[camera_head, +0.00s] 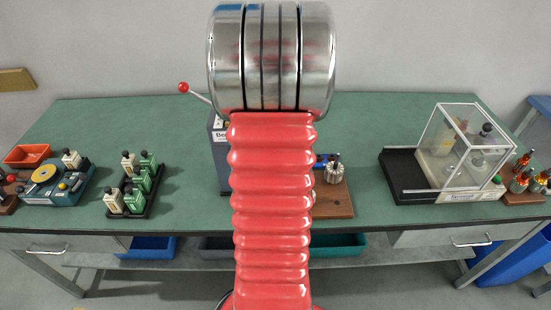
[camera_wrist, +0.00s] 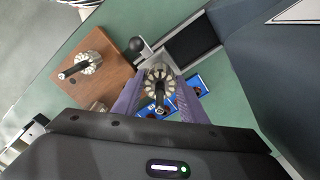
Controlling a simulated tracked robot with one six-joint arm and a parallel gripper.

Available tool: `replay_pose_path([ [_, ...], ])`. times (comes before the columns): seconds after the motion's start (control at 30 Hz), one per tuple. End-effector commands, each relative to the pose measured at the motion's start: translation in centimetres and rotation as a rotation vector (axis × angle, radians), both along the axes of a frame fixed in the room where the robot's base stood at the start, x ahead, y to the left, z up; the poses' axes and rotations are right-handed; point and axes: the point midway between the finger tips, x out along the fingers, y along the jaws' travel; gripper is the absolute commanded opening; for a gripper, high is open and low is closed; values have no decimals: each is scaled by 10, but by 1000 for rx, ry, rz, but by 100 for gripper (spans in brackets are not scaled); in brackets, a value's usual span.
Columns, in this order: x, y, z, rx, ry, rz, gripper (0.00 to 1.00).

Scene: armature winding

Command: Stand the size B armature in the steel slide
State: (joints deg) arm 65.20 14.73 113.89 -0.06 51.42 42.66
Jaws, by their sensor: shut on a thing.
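In the wrist view, my gripper (camera_wrist: 159,86) has its purple fingers shut on a silvery slotted armature (camera_wrist: 157,76), seen nearly end-on with its dark shaft toward the camera. I cannot read its size. A grey slide with a dark channel (camera_wrist: 190,42) lies just beyond and to the right of the held armature; a gap or contact between them cannot be told. Another armature (camera_wrist: 88,62) stands on a wooden board (camera_wrist: 112,50) to the left. In the head view, my red arm hides my gripper and the held armature; an armature (camera_head: 333,173) shows on the wooden board (camera_head: 339,204).
A grey machine (camera_head: 219,160) with a red-knobbed lever (camera_head: 184,87) stands partly behind my arm. A black tray of bottles (camera_head: 133,202) is left; a clear case (camera_head: 455,150) is right. The green bench (camera_head: 190,190) has free room between.

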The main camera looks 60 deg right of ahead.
Motion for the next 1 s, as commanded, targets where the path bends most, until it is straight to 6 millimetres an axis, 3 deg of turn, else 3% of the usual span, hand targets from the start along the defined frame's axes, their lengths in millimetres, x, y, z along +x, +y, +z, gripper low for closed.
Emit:
replay_pose_path([
  [0.93, 0, 0, -9, -1, -1, 1, 9],
  [0.97, 0, 0, -9, -1, -1, 1, 40],
  [1.0, 0, 0, -9, -1, -1, 1, 43],
])
